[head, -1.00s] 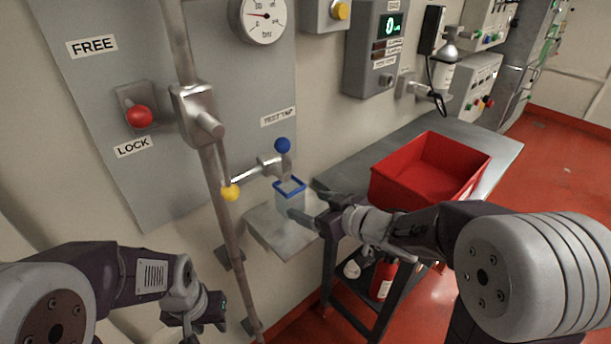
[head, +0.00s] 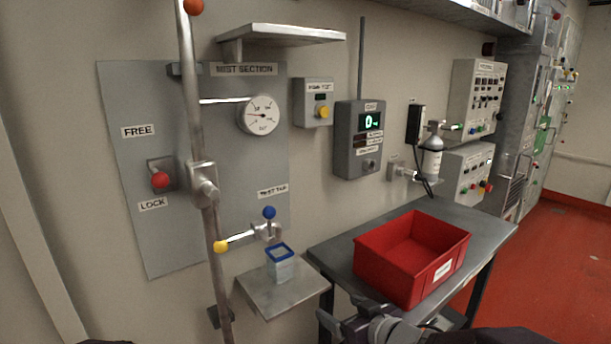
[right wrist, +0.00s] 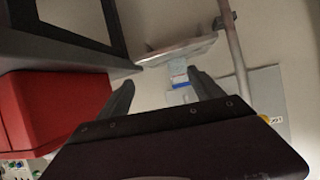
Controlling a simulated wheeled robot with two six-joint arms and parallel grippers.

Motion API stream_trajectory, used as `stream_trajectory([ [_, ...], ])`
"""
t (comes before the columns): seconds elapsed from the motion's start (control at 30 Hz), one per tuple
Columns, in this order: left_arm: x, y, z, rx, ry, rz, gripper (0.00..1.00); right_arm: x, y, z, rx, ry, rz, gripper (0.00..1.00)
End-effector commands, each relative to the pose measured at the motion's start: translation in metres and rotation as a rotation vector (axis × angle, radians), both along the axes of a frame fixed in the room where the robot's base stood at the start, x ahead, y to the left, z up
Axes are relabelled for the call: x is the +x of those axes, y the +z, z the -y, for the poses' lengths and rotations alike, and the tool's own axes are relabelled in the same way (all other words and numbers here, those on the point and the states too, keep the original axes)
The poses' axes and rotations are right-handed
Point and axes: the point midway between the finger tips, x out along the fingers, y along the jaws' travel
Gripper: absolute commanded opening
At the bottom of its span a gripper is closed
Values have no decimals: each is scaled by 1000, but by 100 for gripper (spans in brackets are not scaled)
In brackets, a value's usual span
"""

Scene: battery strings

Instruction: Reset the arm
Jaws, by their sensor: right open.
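My right gripper (head: 345,318) is at the bottom edge of the head view, in front of the table and below the small shelf. It is open and empty. In the right wrist view its two fingers (right wrist: 160,80) are spread apart. A clear beaker with a blue rim (head: 280,264) stands upright on the small metal shelf (head: 270,297), under the test tap (head: 262,232). In the right wrist view the beaker (right wrist: 180,78) shows beyond the fingers, apart from them. My left gripper is out of view.
A red bin (head: 405,282) sits on the grey table (head: 480,222) at the right. A vertical pipe (head: 215,255) with a clamp runs left of the beaker. A wall panel carries a red-knobbed lever (head: 160,180) and a gauge (head: 259,115). Red floor at the right is clear.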

Motion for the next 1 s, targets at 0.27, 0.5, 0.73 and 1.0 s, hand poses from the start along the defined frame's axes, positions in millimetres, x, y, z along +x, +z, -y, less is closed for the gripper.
stream_trajectory([
  [0.27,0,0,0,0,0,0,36,-17,-54,60,-86,-282,-227,76],
  [0.5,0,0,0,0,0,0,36,-82,-113,99,-171,-465,-565,76],
  [0.73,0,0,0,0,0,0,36,-180,-151,96,-225,-472,-977,76],
  [1.0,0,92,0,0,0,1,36,-190,-60,96,-263,-427,-1009,76],
])
